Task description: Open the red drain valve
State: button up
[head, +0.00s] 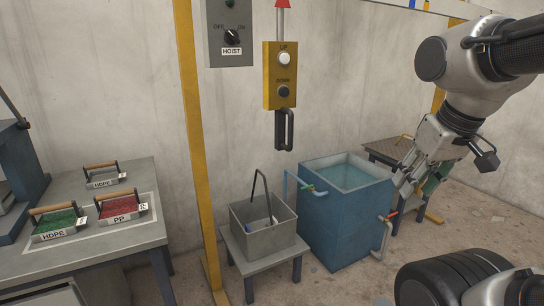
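The blue tank (343,232) stands on the floor right of centre, with greenish water (350,176) inside. A small red-handled valve (390,215) is on a grey outlet pipe (383,236) that bends down low on the tank's right side. My gripper (408,186) reaches down from the upper right and appears just above the low valve in the picture. Contact is not visible. Its fingers are small and overlap in this view, so their opening is unclear.
A grey bin (264,238) with a tall handle stands on a low stand left of the tank. A yellow hoist pendant (280,75) hangs above. A table (393,149) stands behind my gripper. A workbench (80,245) with labelled trays is at left, beyond a yellow post (191,110).

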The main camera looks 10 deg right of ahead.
aim_at(392, 215)
jog(key=i+l, duration=0.2)
jog(key=l, duration=0.45)
jog(key=i+l+u, duration=0.15)
jog(key=l, duration=0.5)
jog(key=i+l, duration=0.25)
jog(key=l, duration=0.4)
jog(key=i+l+u, duration=0.15)
jog(key=l, duration=0.55)
jog(key=i+l, duration=0.15)
jog(key=l, duration=0.5)
jog(key=i+l+u, duration=0.1)
jog(key=l, duration=0.6)
jog(key=i+l+u, duration=0.1)
jog(key=l, duration=0.6)
jog(key=i+l, duration=0.15)
jog(key=l, duration=0.55)
jog(key=u, duration=0.05)
